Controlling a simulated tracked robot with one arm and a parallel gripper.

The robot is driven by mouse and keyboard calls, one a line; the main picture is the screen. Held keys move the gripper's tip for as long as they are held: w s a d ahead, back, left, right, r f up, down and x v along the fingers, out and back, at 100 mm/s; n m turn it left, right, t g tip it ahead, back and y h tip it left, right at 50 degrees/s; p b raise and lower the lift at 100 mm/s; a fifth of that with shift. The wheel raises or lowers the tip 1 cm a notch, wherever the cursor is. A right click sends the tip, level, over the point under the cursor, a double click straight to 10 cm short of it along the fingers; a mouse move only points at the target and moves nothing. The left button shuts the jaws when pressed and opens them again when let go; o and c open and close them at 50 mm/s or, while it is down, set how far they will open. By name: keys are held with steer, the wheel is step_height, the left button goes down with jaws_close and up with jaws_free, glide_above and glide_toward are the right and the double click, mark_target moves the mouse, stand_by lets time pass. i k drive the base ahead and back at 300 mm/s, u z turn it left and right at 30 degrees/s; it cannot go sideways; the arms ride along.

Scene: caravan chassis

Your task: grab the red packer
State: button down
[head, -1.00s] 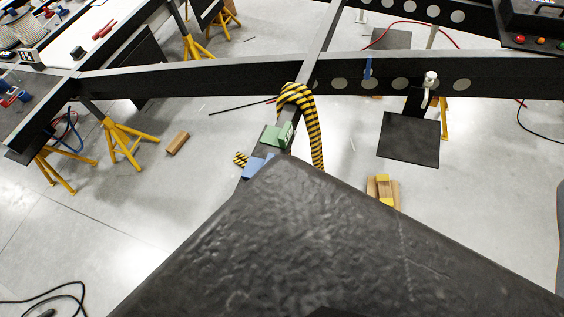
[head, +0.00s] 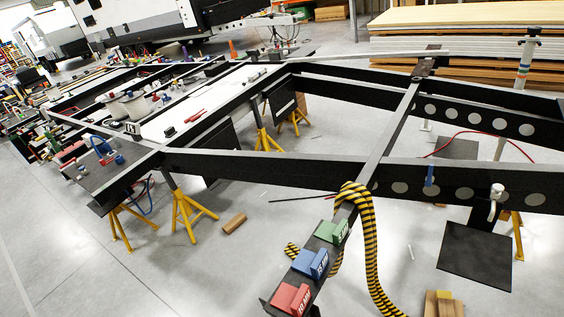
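A red packer (head: 290,299) with white lettering stands on the near end of a dark chassis beam, at the bottom middle of the head view. A blue packer (head: 311,263) is just behind it on the same beam, and a green packer (head: 332,231) is farther along. The three are in a row, with small gaps between them. My gripper is not in view, so its state and distance from the red packer do not show.
A yellow-and-black striped hose (head: 371,245) drapes over the beam behind the green packer and hangs down on its right. Yellow stands (head: 188,213) hold up the chassis at left. Wood blocks (head: 234,222) lie on the floor. Open floor shows at lower left.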

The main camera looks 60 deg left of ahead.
mark_target(288, 298)
steer(key=k, duration=1.35)
steer(key=u, duration=0.8)
